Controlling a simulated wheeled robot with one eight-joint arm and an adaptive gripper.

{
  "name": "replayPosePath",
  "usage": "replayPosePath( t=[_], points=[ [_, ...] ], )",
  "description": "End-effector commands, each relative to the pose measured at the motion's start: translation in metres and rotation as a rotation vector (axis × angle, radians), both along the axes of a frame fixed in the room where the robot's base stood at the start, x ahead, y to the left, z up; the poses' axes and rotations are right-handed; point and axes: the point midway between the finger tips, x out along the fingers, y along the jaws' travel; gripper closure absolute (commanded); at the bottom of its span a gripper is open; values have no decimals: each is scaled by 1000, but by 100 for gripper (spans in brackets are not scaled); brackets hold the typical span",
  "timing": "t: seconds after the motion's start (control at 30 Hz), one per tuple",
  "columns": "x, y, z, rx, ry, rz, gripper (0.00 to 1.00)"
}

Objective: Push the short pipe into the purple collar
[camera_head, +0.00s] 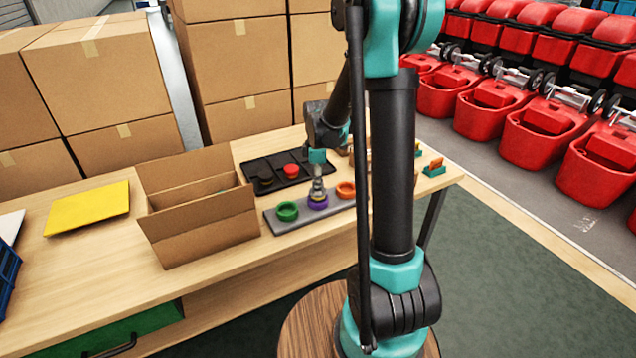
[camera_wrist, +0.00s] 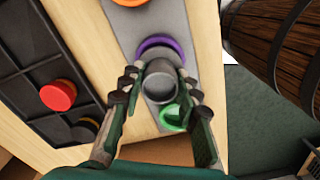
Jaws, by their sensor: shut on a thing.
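The short pipe (camera_wrist: 160,82) is grey and round, with an open-looking end facing the wrist camera. My gripper (camera_wrist: 160,88) is shut on it, one finger on each side. In the head view my gripper (camera_head: 318,172) points down over the purple collar (camera_head: 318,203), with the pipe between them. In the wrist view the pipe covers part of the purple collar (camera_wrist: 162,44), whose far rim shows as an arc. I cannot tell whether the pipe's lower end is above the collar or inside it.
The collar sits on a grey strip (camera_head: 276,222) between a green collar (camera_head: 287,211) and an orange one (camera_head: 345,189). A black tray (camera_head: 257,168) with a red part (camera_head: 291,170) lies behind. An open cardboard box (camera_head: 205,240) stands close at left.

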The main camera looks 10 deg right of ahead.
Motion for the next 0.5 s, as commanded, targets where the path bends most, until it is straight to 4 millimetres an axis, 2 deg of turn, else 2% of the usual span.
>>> replayPosePath(
  t=[0.5],
  points=[
    [0,0,-5,0,0,0,96]
  ],
)
